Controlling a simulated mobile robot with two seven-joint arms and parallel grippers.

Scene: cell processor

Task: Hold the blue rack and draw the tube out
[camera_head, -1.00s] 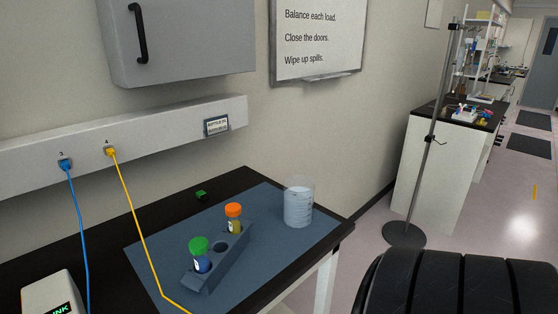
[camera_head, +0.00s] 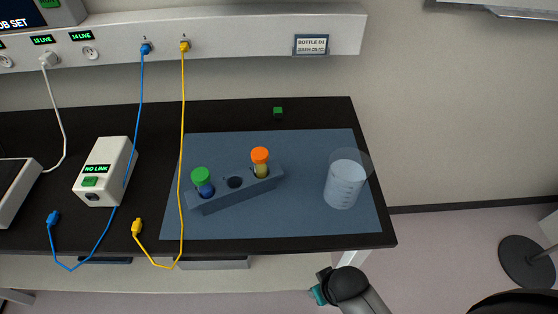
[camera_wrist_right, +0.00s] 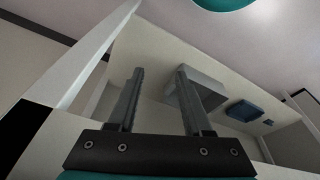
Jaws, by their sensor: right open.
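The blue rack (camera_head: 240,194) lies at a slant on a blue mat (camera_head: 310,220) on the black bench. A green-capped tube (camera_head: 201,177) with blue contents stands in its left end. An orange-capped tube (camera_head: 260,160) with yellow contents stands in its right end. The middle hole is empty. In the right wrist view my right gripper (camera_wrist_right: 159,72) is open, with nothing between its fingers. It is apart from the rack, which that view does not show. My left gripper is not in view.
A clear beaker (camera_head: 344,188) stands right of the rack. A yellow cable (camera_head: 181,130) hangs across the mat's left edge; a blue cable (camera_head: 141,90) hangs further left. A NO LINK box (camera_head: 104,172) stands left of the mat. A small green block (camera_head: 278,112) lies behind it.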

